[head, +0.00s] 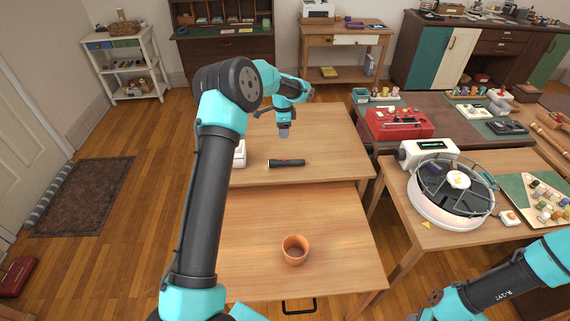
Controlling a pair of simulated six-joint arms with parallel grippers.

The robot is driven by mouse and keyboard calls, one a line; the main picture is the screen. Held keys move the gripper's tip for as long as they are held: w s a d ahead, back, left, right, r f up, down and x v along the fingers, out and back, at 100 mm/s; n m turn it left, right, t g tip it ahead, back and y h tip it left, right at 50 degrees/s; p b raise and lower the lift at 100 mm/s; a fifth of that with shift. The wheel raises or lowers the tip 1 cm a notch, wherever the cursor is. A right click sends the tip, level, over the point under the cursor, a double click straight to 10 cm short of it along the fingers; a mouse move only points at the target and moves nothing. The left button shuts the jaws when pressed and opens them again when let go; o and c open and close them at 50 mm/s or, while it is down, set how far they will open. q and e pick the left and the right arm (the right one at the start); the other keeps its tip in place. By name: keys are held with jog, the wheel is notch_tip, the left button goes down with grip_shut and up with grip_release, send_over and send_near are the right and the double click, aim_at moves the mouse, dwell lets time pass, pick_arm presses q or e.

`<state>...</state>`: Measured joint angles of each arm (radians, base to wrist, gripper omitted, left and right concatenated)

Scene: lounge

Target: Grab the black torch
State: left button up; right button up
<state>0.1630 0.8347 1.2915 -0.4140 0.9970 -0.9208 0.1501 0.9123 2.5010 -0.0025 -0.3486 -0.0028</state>
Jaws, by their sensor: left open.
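The black torch (287,163) lies flat on the wooden table (332,163), its long side running left to right in the head view. A small reddish mark shows near its middle. My left gripper (284,132) hangs over the table, above and a little behind the torch in the picture, pointing down. It is open, holds nothing and appears apart from the torch. My right arm shows at the lower right, but its gripper is out of view.
A white object (239,154) stands left of the torch, partly hidden by my left arm. An orange-brown pot (295,249) sits on the nearer wooden surface. To the right are a red case (398,124) and a round white device (450,213). Tabletop right of the torch is clear.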

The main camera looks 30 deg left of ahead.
pick_arm(q)
send_near(284, 159)
jog(key=f, duration=0.5)
jog(key=shift+a, duration=0.2)
jog(key=shift+f, duration=0.1)
jog(key=shift+w+d+f, duration=0.1)
jog(key=shift+d+f, duration=0.05)
jog(key=shift+f, duration=1.1)
jog(key=shift+w+d+f, duration=0.1)
jog(key=shift+f, duration=1.15)
jog(key=shift+s, duration=0.1)
jog(key=shift+c, duration=0.2)
grip_shut()
jog(key=c, duration=1.1)
grip_release()
